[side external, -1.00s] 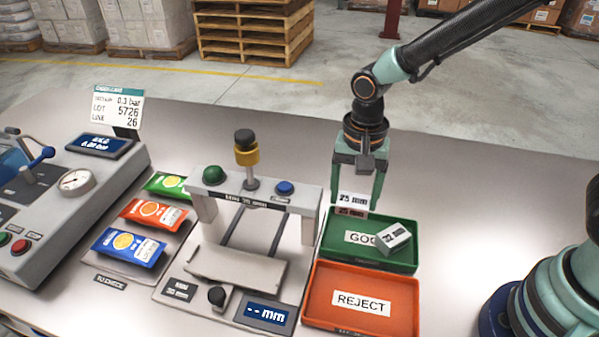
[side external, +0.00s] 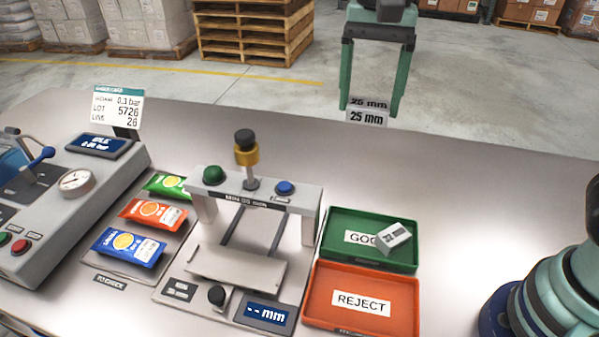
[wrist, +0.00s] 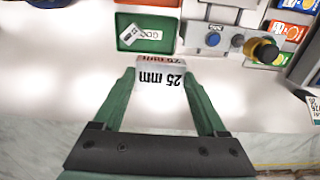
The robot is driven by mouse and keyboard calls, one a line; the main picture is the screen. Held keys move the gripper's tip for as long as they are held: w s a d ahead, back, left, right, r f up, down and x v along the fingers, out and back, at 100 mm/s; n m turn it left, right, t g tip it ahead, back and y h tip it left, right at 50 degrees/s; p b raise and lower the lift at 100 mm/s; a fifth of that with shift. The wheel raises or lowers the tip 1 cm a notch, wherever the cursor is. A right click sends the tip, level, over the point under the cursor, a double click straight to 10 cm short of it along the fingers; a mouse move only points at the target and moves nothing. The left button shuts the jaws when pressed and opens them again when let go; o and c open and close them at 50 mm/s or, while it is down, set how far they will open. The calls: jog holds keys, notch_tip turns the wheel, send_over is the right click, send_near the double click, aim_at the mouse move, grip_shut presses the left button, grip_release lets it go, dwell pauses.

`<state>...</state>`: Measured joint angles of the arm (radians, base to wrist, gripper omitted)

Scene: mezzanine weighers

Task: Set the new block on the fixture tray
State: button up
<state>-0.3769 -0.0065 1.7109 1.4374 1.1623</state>
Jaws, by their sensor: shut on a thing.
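A pale block marked "25 mm" (side external: 367,118) is between the fingertips of my gripper (side external: 368,109), which is shut on it. In the side external view they are high, above the table's far edge. The block also shows in the wrist view (wrist: 160,77), with a finger of my gripper (wrist: 161,72) on each side. The fixture tray, a flat grey plate (side external: 235,268), lies empty on the measuring stand, low and to the left of my gripper. The stand's display (side external: 264,313) reads "-- mm".
A green GOOD tray (side external: 340,216) holds another small block (side external: 395,238), tilted. An orange REJECT tray (side external: 315,290) in front is empty. The stand's posts and top plunger (side external: 245,150) rise behind the plate. Several sachets (side external: 130,244) lie to the left.

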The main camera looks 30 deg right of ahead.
jog(key=w+a+r, duration=0.2)
jog(key=w+a, duration=0.2)
jog(key=a, duration=0.7)
send_over(235, 265)
notch_tip(235, 265, down, 2)
notch_tip(235, 265, down, 25)
jog(key=shift+r, duration=0.2)
dwell(0.3)
jog(key=o, duration=1.4)
jog(key=shift+f, duration=0.15)
jog(key=shift+o, duration=0.2)
